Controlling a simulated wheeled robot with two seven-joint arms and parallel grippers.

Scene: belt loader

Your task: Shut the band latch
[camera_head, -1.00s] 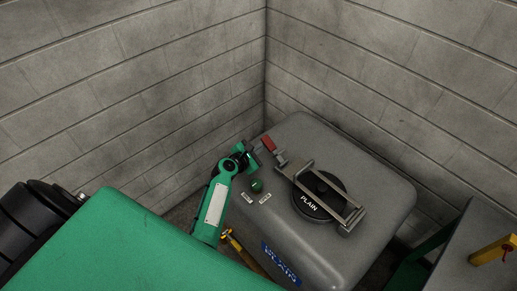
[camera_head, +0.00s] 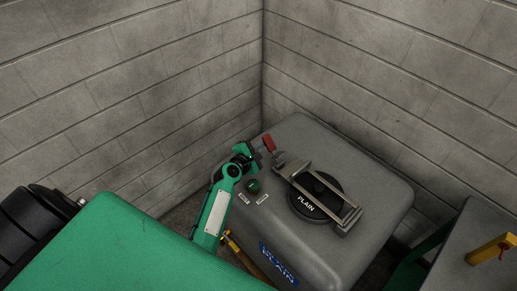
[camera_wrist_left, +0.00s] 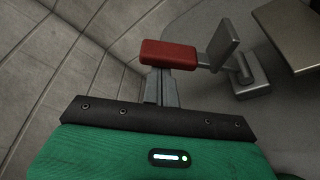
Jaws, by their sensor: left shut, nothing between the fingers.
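The band latch has a red-gripped lever (camera_head: 269,143) at the far-left end of a grey metal band (camera_head: 344,207). The band spans a round black lid (camera_head: 310,208) marked PLAIN, on top of a grey tank (camera_head: 377,190). The red grip (camera_wrist_left: 168,53) stands raised in the left wrist view, just beyond my fingers. My left gripper (camera_head: 257,158) is shut and empty, close to the left of the lever. In the left wrist view my left gripper (camera_wrist_left: 161,88) points at the red grip; whether they touch is unclear. My right gripper is out of view.
Block walls (camera_head: 180,90) meet in a corner close behind the tank. A yellow-handled item (camera_head: 231,240) lies beside the tank. A grey surface (camera_head: 480,225) with a yellow part (camera_head: 491,249) is at the right.

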